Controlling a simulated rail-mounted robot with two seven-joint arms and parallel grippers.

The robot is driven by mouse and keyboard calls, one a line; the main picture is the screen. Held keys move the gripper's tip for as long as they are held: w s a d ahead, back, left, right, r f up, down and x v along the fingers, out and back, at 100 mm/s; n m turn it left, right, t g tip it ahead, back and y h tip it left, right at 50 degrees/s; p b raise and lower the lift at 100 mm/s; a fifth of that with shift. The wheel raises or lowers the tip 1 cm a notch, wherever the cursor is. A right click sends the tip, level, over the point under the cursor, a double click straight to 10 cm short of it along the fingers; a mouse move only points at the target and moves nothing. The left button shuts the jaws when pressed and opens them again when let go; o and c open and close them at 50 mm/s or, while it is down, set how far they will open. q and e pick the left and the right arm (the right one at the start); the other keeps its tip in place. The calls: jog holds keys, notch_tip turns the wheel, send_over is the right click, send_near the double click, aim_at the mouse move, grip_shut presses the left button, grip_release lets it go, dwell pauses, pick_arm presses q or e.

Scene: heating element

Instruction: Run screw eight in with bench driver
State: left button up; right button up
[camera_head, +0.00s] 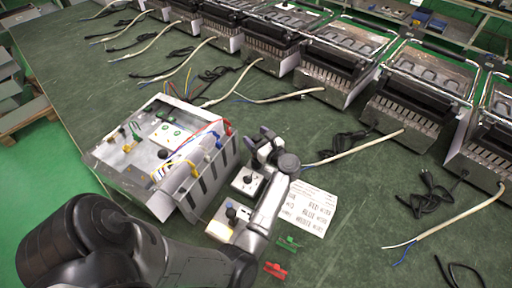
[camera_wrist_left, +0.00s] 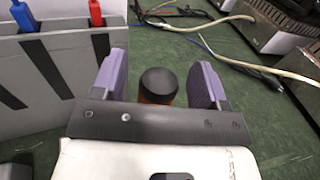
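The open metal heating unit (camera_head: 130,172) stands on the green bench left of centre, with wires and small parts inside. Its slotted side panel also fills the left of the left wrist view (camera_wrist_left: 60,85), with a blue and a red connector on its top edge. My left gripper (camera_head: 264,143) is beside the unit's right side. In the left wrist view its two purple fingers (camera_wrist_left: 158,85) are spread. A dark, round-topped upright thing with a brown lower part (camera_wrist_left: 158,82), perhaps the driver's handle, shows between them with gaps on both sides. Screw eight cannot be made out. My right gripper is out of view.
White blocks with dark knobs (camera_head: 247,182) lie beside my left arm. A printed sheet (camera_head: 309,209), a green clip (camera_head: 289,243) and a red clip (camera_head: 275,270) lie to the right. Several similar units (camera_head: 335,68) line the bench's far side with loose cables.

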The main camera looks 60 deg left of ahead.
pick_arm(q)
jog(key=shift+d, duration=0.15)
jog(key=shift+c, duration=0.7)
grip_shut()
